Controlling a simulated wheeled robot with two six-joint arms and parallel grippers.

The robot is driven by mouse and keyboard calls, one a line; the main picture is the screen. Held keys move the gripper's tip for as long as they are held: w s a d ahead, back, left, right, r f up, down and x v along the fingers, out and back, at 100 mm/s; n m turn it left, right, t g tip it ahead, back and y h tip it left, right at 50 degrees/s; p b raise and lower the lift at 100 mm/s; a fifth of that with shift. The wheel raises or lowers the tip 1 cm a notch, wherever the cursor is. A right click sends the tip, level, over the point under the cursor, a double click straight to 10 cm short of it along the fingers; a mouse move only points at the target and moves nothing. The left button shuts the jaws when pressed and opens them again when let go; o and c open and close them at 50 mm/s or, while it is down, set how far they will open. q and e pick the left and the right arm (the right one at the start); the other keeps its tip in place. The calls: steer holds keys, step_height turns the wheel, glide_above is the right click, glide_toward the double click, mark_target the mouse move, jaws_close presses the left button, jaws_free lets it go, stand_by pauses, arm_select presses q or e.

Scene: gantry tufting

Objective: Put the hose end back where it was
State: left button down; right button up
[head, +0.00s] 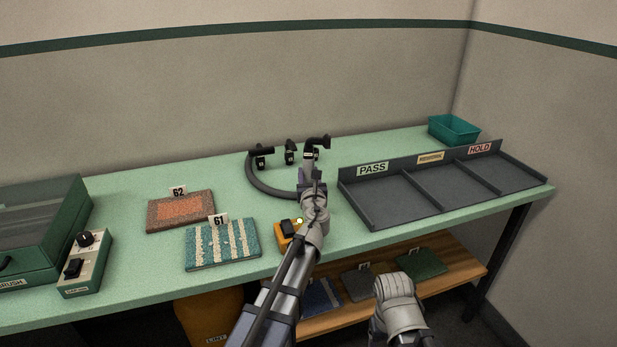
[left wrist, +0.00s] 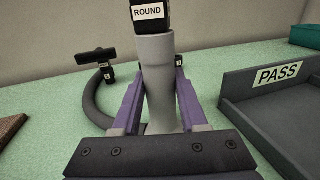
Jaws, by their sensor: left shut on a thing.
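My left gripper (head: 312,180) is over the bench, its purple fingers (left wrist: 154,95) shut on the pale grey hose end (left wrist: 157,75). The hose end stands upright between the fingers. A black piece labelled ROUND (left wrist: 149,12) sits right above it and seems to touch it; I cannot tell whether they are joined. The dark hose (head: 256,180) curves over the bench from the left and passes behind my gripper. It also shows in the left wrist view (left wrist: 92,105). Of my right arm only a pale link shows at the lower right; its gripper is not seen.
Black nozzles (head: 290,150) stand behind the hose. A PASS/HOLD tray (head: 375,212) and a teal bin (head: 454,130) are at right. Carpet samples 62 (head: 160,216) and 61 (head: 222,258) lie left. An orange box (head: 284,240) is beside my left arm.

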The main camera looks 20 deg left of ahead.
arm_select(q)
steer(key=shift+f, duration=0.1)
steer(key=c, duration=0.9)
jaws_free()
steer(key=shift+f, duration=0.1)
steer(key=o, duration=0.5)
steer(key=shift+c, duration=0.2)
steer(key=shift+r, duration=0.35)
steer(key=v, duration=1.2)
steer(key=shift+f, duration=0.15)
